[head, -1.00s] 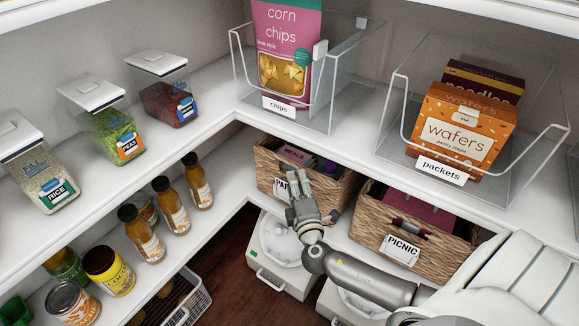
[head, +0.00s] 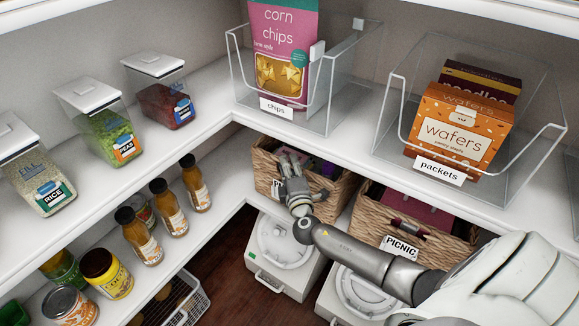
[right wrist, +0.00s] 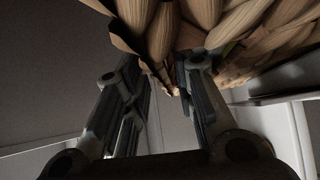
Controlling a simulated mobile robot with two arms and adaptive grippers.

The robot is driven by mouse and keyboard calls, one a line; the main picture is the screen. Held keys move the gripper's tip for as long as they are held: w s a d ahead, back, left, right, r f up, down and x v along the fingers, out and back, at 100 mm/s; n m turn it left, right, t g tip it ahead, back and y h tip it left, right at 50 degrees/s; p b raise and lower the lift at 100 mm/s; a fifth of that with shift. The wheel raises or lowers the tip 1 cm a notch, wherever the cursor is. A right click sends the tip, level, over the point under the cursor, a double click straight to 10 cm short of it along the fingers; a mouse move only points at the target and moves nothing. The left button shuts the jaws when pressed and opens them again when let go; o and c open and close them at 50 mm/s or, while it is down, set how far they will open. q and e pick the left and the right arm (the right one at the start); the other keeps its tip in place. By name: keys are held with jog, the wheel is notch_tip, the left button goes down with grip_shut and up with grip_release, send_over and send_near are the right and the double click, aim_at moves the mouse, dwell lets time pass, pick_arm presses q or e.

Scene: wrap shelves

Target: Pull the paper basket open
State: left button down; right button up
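The paper basket (head: 262,170) is a woven wicker basket on the lower shelf, left of the PICNIC basket. Its front label is mostly hidden behind my right gripper (head: 288,166), with only the start of the word showing. In the head view, the right gripper's fingers reach up to the basket's front rim. In the right wrist view, the two fingers (right wrist: 162,75) stand apart, with the wicker weave (right wrist: 165,30) close at their tips. Whether they touch it is hard to tell. The basket is in its place on the shelf. My left gripper is not in view.
The upper shelf (head: 350,140) overhangs both baskets. White lidded containers (head: 285,255) stand underneath. Bottles (head: 160,205) line the lower shelf at left.

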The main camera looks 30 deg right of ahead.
grip_shut()
